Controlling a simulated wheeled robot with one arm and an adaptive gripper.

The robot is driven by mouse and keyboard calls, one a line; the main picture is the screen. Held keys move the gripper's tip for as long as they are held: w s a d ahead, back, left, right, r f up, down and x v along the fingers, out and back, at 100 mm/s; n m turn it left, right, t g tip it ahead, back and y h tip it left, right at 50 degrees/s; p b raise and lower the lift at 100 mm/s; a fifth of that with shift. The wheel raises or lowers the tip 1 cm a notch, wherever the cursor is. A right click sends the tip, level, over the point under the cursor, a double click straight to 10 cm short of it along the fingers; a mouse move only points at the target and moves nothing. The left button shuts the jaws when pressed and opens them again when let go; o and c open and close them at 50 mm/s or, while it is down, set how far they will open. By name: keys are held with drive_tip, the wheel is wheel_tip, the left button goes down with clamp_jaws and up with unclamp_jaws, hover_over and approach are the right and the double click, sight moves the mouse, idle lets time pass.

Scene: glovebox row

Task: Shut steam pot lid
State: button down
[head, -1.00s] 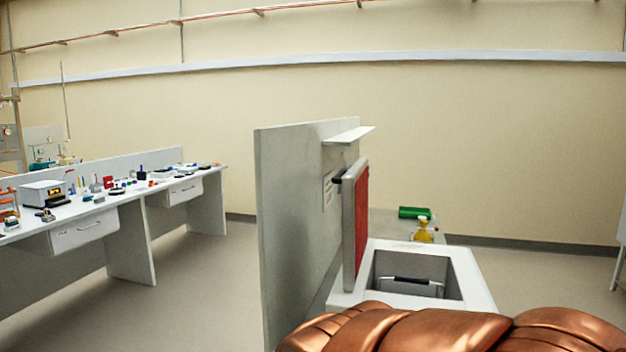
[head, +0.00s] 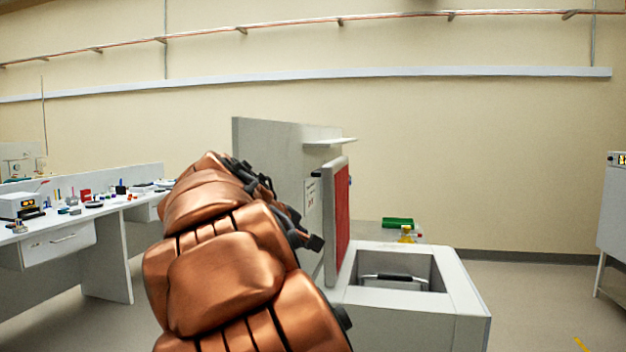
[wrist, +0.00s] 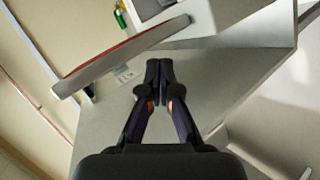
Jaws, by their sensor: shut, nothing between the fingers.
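The steam pot (head: 455,290) is a white box with an open top, at the lower right in the head view. Its lid (head: 342,220) stands upright at the left edge of the opening, red on its inner face and grey outside. The lid also shows edge-on in the wrist view (wrist: 115,65). My gripper (head: 314,242) is on the outer, left side of the lid, between it and a grey partition. In the wrist view its fingers (wrist: 159,66) are together and empty, close to the lid; whether they touch it I cannot tell.
The grey partition (head: 262,140) with a small shelf (head: 330,141) stands left of the pot. A black-handled insert (head: 393,277) sits inside the pot. Green (head: 398,223) and yellow (head: 407,235) items lie behind it. A cluttered bench (head: 120,215) is at the left.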

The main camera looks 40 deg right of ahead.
drive_tip(key=w+d+r+n+t+h+b, duration=0.3)
drive_tip(key=w+r+h+b, duration=0.25)
drive_tip(key=w+r, duration=0.75)
drive_tip(key=d+p, duration=0.2)
drive_tip(key=d, duration=0.9)
drive_tip(key=shift+s+d, duration=0.2)
drive_tip(key=shift+d, duration=0.15)
drive_tip(key=shift+r, duration=0.1)
